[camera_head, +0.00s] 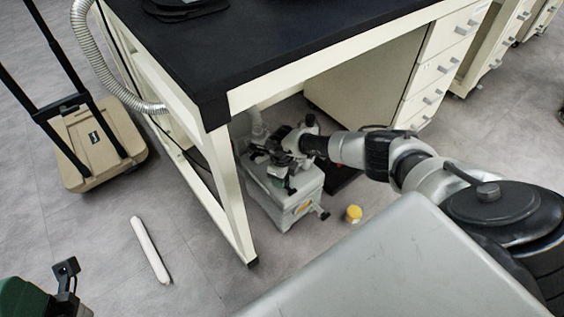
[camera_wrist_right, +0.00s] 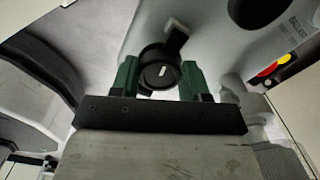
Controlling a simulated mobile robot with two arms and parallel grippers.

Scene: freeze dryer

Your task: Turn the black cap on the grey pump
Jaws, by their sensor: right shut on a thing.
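The grey pump (camera_head: 292,198) stands on the floor under the black-topped bench. In the right wrist view its grey body (camera_wrist_right: 215,45) fills the upper middle. The round black cap (camera_wrist_right: 158,74) with a small pale mark sits between the two green fingers of my right gripper (camera_wrist_right: 160,82), which is shut on it. In the head view my right arm reaches in from the right, and its gripper (camera_head: 287,150) is at the pump's top; the cap is not clear there. Part of my left gripper (camera_head: 66,275) shows at the lower left corner; its jaw opening is not clear.
The bench (camera_head: 250,45) covers the pump, with its front leg (camera_head: 237,215) just left of it and drawers (camera_head: 435,75) to the right. A small yellow-topped object (camera_head: 353,214) and a white rod (camera_head: 150,249) lie on the floor. A beige wheeled case (camera_head: 97,145) stands left.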

